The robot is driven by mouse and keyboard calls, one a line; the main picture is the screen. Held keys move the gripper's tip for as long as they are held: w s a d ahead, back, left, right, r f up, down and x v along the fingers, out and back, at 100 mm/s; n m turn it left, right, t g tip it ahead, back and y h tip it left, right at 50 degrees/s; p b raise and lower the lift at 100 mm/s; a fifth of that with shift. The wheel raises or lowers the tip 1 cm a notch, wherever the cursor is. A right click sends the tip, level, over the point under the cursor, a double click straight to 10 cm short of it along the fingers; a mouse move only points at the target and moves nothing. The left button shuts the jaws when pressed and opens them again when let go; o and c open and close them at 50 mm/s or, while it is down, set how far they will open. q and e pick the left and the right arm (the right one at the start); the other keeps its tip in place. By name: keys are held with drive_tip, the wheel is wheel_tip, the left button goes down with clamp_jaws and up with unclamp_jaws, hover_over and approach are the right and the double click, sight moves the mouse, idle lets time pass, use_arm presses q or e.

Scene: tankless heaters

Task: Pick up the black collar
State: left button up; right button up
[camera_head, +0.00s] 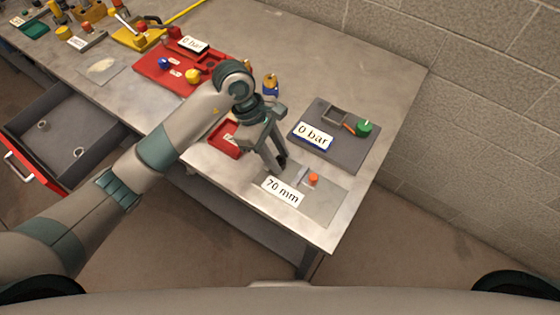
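My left gripper (277,165) points down over the right part of the workbench (385,90), just behind the 70 mm label. I cannot make out the black collar clearly anywhere else. My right gripper is not in view.
A grey plate with a 0 bar label (312,136) and a green knob (364,128) lies right of the gripper. A thin plate (325,208) with an orange piece (313,179) lies in front. A red tray (150,70) is behind. An open drawer (65,140) holds small rings.

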sight(278, 160)
use_arm(q)
clamp_jaws()
drive_tip(key=shift+r, duration=0.15)
drive_tip(key=shift+r+b, duration=0.4)
drive_tip(key=shift+b, duration=0.05)
wheel_tip(278, 160, up, 3)
drive_tip(key=shift+d+b, duration=0.1)
drive_tip(key=shift+b, duration=0.85)
drive_tip(key=s+d+r+b, duration=0.3)
drive_tip(key=s+d+r, duration=0.2)
drive_tip(key=s, duration=0.5)
drive_tip(key=shift+d+r+b, duration=0.4)
drive_tip(key=shift+r, duration=0.6)
